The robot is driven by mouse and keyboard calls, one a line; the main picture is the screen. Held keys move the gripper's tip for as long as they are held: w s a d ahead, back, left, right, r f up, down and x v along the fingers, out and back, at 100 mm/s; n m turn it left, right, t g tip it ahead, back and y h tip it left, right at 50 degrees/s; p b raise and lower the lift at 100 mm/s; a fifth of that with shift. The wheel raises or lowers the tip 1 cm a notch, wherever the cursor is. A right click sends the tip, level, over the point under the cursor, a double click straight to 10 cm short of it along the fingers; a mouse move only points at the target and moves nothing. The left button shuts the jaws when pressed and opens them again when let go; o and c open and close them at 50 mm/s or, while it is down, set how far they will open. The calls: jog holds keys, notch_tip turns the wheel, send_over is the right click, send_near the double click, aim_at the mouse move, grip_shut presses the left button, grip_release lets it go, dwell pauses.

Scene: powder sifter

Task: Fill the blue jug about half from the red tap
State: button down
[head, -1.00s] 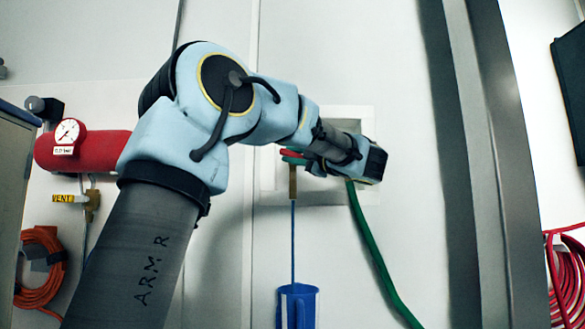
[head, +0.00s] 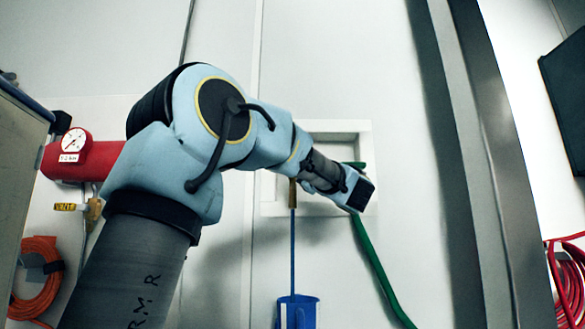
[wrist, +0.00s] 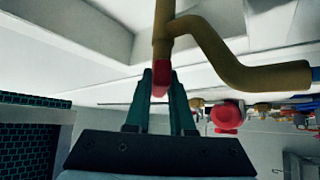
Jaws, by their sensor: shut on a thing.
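In the wrist view the two teal fingers of my gripper (wrist: 160,88) are shut on the red tap handle (wrist: 161,76), just below a brass pipe (wrist: 225,60). In the head view my wrist hides the handle and fingers. The brass spout (head: 293,192) shows left of my wrist. A thin blue stream (head: 293,250) runs from it straight down into the blue jug (head: 308,312) at the bottom edge. The jug stands upright under the spout, its lower part cut off. The level inside is not visible.
A green hose (head: 376,265) hangs right of the stream from the white wall recess (head: 366,140). A red cylinder with a gauge (head: 95,160) and a coiled orange hose (head: 38,285) are at left. A metal post (head: 490,150) stands at right.

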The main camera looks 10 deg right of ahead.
jog(key=c, duration=0.8)
grip_release()
jog(key=shift+b+v, duration=1.85)
jog(key=shift+v, duration=3.55)
